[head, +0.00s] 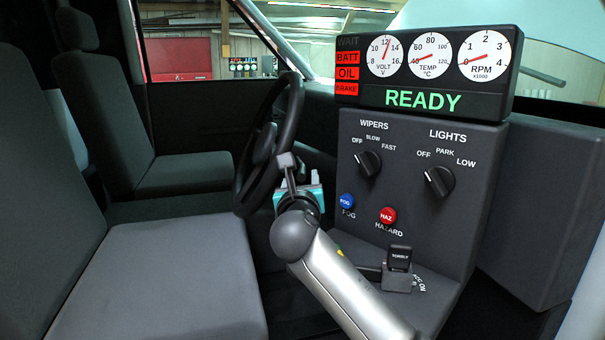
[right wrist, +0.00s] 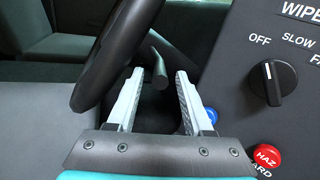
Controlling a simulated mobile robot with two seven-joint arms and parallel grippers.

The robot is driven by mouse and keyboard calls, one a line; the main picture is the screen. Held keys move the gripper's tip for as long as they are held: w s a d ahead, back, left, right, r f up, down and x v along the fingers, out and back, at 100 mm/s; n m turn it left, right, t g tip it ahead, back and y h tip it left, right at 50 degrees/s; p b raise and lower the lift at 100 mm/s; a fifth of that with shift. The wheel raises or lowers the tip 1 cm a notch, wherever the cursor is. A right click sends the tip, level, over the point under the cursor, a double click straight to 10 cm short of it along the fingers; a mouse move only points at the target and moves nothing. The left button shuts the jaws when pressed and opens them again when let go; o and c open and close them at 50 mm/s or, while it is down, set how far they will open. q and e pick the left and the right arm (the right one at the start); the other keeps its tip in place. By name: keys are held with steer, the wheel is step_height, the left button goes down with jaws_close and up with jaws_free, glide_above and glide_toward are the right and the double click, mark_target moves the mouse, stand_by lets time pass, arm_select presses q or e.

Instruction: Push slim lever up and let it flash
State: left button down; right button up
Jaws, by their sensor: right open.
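The slim lever (right wrist: 159,68) shows in the right wrist view as a short dark stalk with a rounded end, beside the steering wheel. My right gripper (right wrist: 157,77) is open, with one pale finger to each side of the lever's line. The lever appears between or just beyond the fingertips; I cannot tell the exact depth or any touch. In the head view my right gripper (head: 303,180) is by the right side of the steering wheel (head: 268,140), mostly hidden behind my own arm. I cannot make out the lever there. My left gripper is out of view.
The dash panel (head: 350,225) stands close on the right, with a wiper knob (head: 368,164), light knob (head: 440,181), blue fog button (head: 347,201) and red hazard button (head: 388,215). The gauge display (head: 425,101) reads READY. A seat (head: 165,270) lies left.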

mark_target(303, 166)
steer(key=w, duration=0.2)
steer(key=w+b, duration=0.1)
steer(key=w, duration=0.1)
steer(key=shift+d, duration=0.2)
steer(key=shift+w+d, duration=0.1)
steer(key=shift+w, duration=0.45)
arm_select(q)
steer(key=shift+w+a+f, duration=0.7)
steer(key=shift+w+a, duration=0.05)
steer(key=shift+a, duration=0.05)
arm_select(e)
steer(key=shift+w, duration=0.4)
jaws_close()
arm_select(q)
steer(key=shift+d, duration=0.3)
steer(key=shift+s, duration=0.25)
arm_select(e)
steer(key=shift+d, duration=0.1)
